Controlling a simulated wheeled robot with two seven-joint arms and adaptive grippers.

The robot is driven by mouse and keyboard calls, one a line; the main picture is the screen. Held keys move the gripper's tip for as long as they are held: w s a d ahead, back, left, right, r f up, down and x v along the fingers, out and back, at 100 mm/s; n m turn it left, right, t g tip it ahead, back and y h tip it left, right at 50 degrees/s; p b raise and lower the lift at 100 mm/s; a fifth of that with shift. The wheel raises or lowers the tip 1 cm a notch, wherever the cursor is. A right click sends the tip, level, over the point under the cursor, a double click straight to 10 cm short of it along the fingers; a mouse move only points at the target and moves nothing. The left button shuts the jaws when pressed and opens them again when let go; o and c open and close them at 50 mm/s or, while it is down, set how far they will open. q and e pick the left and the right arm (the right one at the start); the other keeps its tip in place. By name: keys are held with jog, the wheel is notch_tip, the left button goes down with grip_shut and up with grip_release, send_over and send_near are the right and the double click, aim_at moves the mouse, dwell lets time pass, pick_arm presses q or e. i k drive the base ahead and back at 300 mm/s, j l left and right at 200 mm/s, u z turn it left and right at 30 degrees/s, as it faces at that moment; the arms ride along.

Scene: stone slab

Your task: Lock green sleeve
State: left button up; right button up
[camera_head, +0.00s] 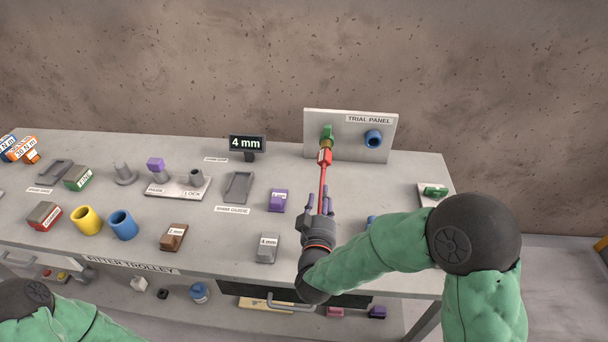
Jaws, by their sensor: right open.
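A green sleeve (327,133) sits on the left port of the upright trial panel (349,126), with a yellowish part below it. A red piece with a thin red shaft (323,178) runs from just below the sleeve toward me. My right gripper (321,204) is open at the near end of this shaft, with its fingers on either side of it. I cannot tell whether the fingers touch the shaft. The gripper is well short of the sleeve. My left gripper is out of view; only part of that arm shows at bottom left.
A blue ring (373,139) is on the panel's right port. A 4 mm display (247,144), a shim guide (238,187), a park/lock stand (178,190) and loose blocks and sleeves occupy the trolley top (340,174). A blue part is partly hidden behind my right forearm.

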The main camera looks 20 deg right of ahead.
aim_at(327, 134)
jog(key=k+j, duration=0.8)
jog(key=k, duration=0.05)
